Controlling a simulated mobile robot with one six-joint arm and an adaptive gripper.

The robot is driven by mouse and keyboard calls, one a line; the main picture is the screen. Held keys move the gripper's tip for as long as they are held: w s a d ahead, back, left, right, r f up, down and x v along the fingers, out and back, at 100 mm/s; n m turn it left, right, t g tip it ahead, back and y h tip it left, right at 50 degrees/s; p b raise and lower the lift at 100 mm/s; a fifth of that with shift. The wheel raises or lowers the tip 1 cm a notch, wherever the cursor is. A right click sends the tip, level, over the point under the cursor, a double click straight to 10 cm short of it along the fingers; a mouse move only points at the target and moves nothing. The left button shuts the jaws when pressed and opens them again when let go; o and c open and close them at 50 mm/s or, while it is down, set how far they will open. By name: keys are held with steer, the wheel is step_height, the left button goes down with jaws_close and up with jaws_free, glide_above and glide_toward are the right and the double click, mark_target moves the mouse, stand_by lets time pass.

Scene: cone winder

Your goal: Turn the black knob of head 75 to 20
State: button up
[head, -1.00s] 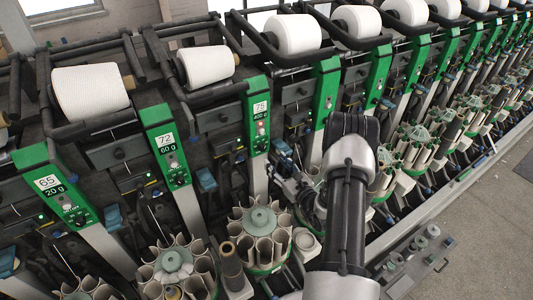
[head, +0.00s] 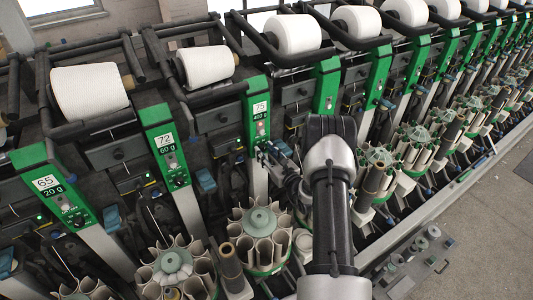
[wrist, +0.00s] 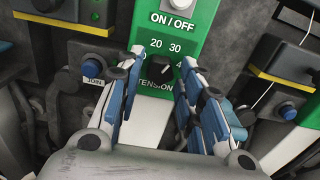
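The green panel of head 75 (head: 258,108) carries a white "75" label above "400 g". In the wrist view, its black knob (wrist: 161,70) sits under the white ON/OFF button (wrist: 180,28). Printed 20 and 30 show above the knob, and a 4 is partly covered by the right finger. TENSION is printed below. I cannot tell clearly where the knob points. My gripper (wrist: 161,60) is open, its blue-padded fingers apart on the left and right of the knob, with nothing visibly held. In the head view, my gripper (head: 270,154) is at the lower part of this panel.
Neighbouring head 72 (head: 166,145) and head 65 (head: 55,190) have similar green panels on the left. Blue buttons flank the panel, one on the left (wrist: 93,73) and one on the right (wrist: 288,110). A round bobbin magazine (head: 262,232) stands below.

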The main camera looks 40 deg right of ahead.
jaws_close()
steer(key=shift+n+b, duration=0.4)
steer(key=shift+b, duration=0.05)
steer(key=n+b, duration=0.4)
steer(key=shift+f+n+b, duration=0.15)
steer(key=shift+n+b, duration=0.15)
steer(key=n+b, duration=0.4)
steer(key=shift+n, duration=0.3)
